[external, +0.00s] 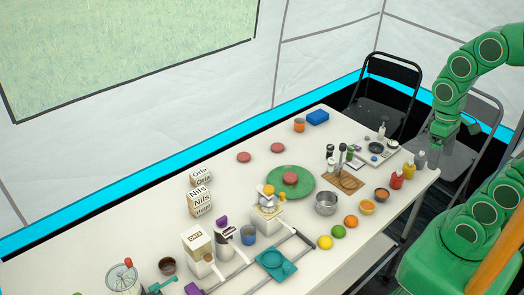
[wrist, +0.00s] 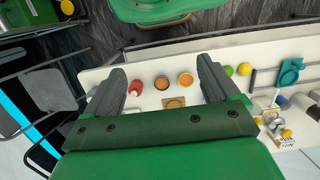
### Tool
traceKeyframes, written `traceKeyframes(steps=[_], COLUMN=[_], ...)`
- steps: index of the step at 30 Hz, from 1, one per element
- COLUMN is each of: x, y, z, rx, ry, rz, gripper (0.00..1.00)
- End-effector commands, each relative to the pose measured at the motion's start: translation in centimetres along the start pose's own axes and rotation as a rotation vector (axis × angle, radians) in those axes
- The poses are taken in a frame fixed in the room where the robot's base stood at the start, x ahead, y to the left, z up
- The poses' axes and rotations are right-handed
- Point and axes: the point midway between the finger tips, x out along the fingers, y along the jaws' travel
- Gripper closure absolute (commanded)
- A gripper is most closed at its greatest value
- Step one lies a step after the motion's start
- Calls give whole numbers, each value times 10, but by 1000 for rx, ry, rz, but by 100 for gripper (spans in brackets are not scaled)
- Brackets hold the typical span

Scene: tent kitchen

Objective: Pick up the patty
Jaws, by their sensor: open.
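Three reddish-brown round patties show in the external view. One patty (external: 290,178) lies on a round green board (external: 308,190) near the middle of the table. Another patty (external: 277,147) and a third patty (external: 244,157) lie on the bare table toward its far side. My gripper (external: 438,158) is over the table's right end, well to the right of the patties, and points down. In the wrist view my gripper (wrist: 164,76) has its two dark fingers wide apart with nothing held between them. I cannot make out any patty in the wrist view.
Red and yellow bottles (external: 397,179) and small bowls (external: 367,207) stand along the near right edge. A metal bowl (external: 325,203) and dark bottles (external: 342,152) stand between my gripper and the board. Black chairs (external: 385,85) stand behind the right end.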

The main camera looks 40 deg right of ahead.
Motion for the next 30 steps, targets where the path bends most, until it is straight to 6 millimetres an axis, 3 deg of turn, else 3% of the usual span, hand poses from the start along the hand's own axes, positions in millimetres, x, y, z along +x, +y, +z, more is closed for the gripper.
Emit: traceKeyframes(steps=[4, 8, 19, 30], x=[-5, -15, -39, -48], y=[1, 1, -5, -11], z=[-10, -34, -121, -211], rx=[5, 6, -1, -4], ry=[5, 12, 31, 47], rz=[4, 6, -2, -8], gripper=[12, 12, 12, 12])
